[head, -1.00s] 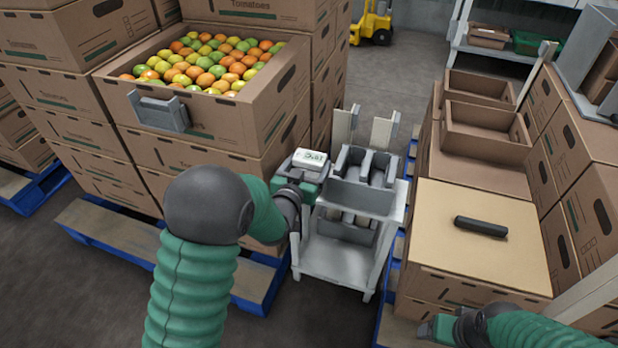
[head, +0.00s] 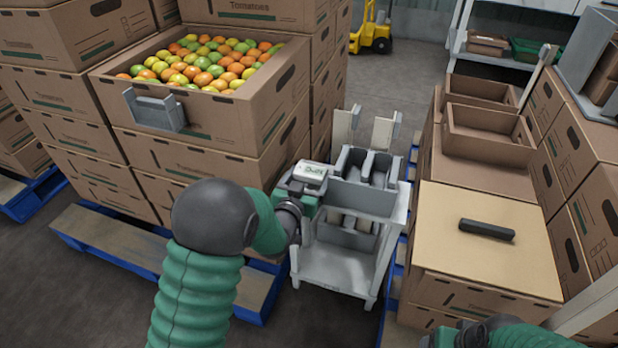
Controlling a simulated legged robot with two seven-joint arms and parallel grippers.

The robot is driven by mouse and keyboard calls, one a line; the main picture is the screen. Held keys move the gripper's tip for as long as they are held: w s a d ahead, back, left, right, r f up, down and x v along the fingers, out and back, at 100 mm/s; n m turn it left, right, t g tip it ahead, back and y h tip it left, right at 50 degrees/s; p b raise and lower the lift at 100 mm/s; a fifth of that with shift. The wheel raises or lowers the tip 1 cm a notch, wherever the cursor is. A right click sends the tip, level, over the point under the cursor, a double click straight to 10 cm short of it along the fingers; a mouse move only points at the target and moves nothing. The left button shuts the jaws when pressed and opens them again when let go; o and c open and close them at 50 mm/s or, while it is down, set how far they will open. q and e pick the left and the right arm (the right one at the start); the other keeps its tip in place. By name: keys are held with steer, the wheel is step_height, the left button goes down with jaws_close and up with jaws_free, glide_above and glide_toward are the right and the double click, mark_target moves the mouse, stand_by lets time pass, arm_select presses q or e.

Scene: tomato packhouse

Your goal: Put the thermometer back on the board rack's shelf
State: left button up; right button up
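A small white device with a dark display, which looks like the thermometer (head: 312,172), is held at the left rear corner of the grey board rack (head: 362,197). My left gripper (head: 304,184) is at it, and its grey fingers appear shut on its lower part. The arm hides part of the grip. The rack has upright slots at the top and a flat pale shelf (head: 335,268) below, which is bare. The device is higher than this shelf, apart from it. My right gripper (head: 436,338) is at the bottom edge, mostly cut off, so its fingers are unclear.
A carton stack with an open box of tomatoes (head: 200,115) stands left on a blue-edged pallet (head: 160,262). At right, a black bar-shaped object (head: 487,230) lies on a tan board (head: 483,262) on cartons. Open empty cartons (head: 487,133) stand behind. Floor shows before the rack.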

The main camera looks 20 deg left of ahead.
arm_select(q)
steer(key=shift+s+r+p, duration=0.1)
steer(key=shift+r+p, duration=0.5)
steer(key=shift+p, duration=0.25)
steer(key=s+f+g+p, duration=0.1)
steer(key=s+g, duration=0.6)
steer(key=s, duration=0.8)
steer(key=s+f+g+p, duration=0.2)
steer(key=s+g, duration=0.4)
steer(key=s, duration=1)
steer(key=shift+s+a+f+g+y, duration=0.3)
steer(key=shift+f+g, duration=0.1)
steer(key=shift+f, duration=0.45)
